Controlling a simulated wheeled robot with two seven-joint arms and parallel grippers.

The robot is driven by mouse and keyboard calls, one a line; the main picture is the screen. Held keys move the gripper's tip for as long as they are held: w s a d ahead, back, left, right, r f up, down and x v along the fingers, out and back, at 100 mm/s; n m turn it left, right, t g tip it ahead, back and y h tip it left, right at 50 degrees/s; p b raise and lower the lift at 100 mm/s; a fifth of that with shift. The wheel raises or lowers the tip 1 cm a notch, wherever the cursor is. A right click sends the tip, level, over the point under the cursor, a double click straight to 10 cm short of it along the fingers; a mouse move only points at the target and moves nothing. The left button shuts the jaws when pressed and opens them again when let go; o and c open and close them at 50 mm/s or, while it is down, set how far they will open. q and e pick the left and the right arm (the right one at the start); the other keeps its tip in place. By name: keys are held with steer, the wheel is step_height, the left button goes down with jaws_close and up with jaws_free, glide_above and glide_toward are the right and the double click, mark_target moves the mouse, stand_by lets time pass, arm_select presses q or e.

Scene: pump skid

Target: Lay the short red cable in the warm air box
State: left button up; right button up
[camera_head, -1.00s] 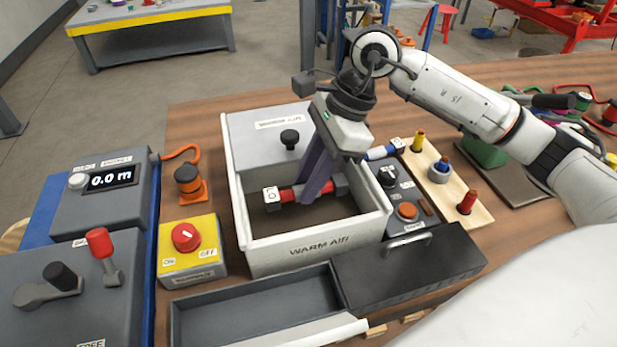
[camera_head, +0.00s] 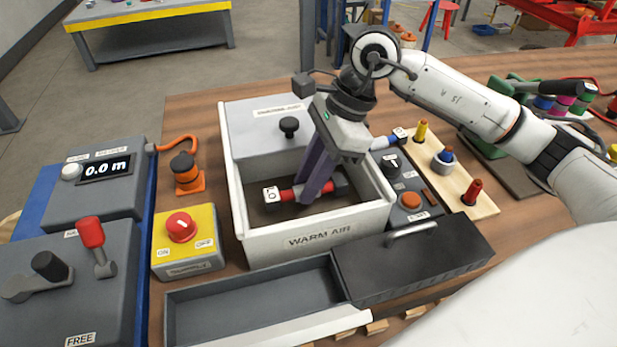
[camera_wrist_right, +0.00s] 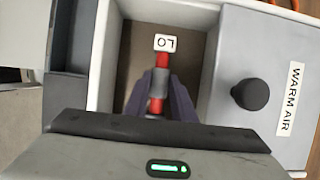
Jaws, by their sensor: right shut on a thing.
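The short red cable (camera_head: 287,195) has a white end tag marked "LO" and a grey sleeve in its middle. It lies level inside the open part of the warm air box (camera_head: 318,237), low near the floor. My right gripper (camera_head: 310,195) reaches down into the box and is shut on the cable's middle. In the right wrist view, the cable (camera_wrist_right: 162,64) runs between the purple fingers (camera_wrist_right: 158,95). Whether the cable touches the box floor I cannot tell. My left gripper is not in view.
A grey lid with a black knob (camera_head: 289,126) covers the back of the box. A yellow switch box (camera_head: 188,262) stands at its left. A black-lidded tray (camera_head: 255,292) is in front. A wooden peg board (camera_head: 470,190) is at the right.

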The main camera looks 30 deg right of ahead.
steer(key=shift+f+b, duration=0.55)
steer(key=shift+f, duration=0.15)
steer(key=o, duration=1)
steer(key=shift+o, duration=0.2)
steer(key=v, duration=1)
steer(key=shift+d+r, duration=0.1)
steer(key=shift+r, duration=0.15)
steer(key=shift+f, duration=0.1)
